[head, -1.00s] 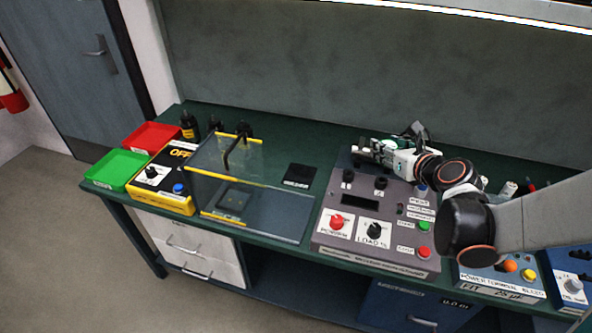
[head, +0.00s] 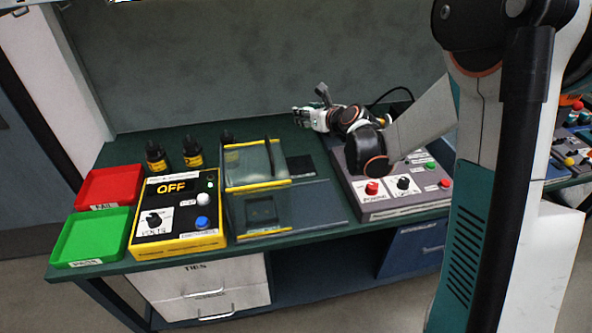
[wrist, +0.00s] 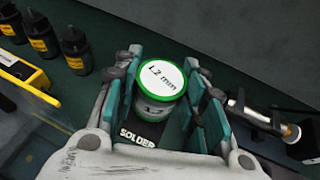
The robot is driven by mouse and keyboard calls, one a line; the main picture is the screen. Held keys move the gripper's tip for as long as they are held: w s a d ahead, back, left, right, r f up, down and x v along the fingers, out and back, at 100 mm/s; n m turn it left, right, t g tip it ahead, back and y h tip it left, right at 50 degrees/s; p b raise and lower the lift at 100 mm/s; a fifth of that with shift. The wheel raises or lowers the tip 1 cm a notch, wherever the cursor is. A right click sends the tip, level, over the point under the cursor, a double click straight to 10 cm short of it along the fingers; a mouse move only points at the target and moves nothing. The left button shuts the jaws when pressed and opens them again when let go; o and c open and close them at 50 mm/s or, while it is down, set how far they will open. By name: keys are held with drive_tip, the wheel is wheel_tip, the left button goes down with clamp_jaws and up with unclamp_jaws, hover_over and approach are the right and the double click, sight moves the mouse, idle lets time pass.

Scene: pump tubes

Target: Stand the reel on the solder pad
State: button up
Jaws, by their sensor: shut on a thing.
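The reel (wrist: 160,88) is a short upright cylinder with a green rim and a white top marked "1.2 mm". My gripper (wrist: 162,95) is shut on it, with a finger on each side. The solder pad is a black square with a "SOLDER" label (wrist: 137,138), partly hidden beneath and beside the reel in the wrist view. I cannot tell whether the reel touches it. In the head view the pad (head: 300,168) lies between the clear-walled box and the grey control box, and my gripper (head: 303,117) is above and behind it. I cannot make out the reel there.
The clear-walled box (head: 262,185) with yellow edges stands left of the pad. The grey control box (head: 400,200) stands to its right. A yellow meter (head: 178,215), black bottles (head: 193,152), a red tray (head: 108,187) and a green tray (head: 90,238) are further left.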

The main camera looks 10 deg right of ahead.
drive_tip(key=b, duration=0.1)
hover_over(299, 165)
wheel_tip(299, 165, down, 3)
wheel_tip(299, 165, down, 14)
drive_tip(key=b, duration=0.5)
drive_tip(key=shift+d+f, duration=0.1)
drive_tip(key=shift+f, duration=0.1)
drive_tip(key=shift+f+b, duration=1.15)
drive_tip(key=shift+f, duration=1.35)
drive_tip(key=shift+f, duration=0.15)
drive_tip(key=o, duration=1.3)
drive_tip(key=shift+c, duration=0.2)
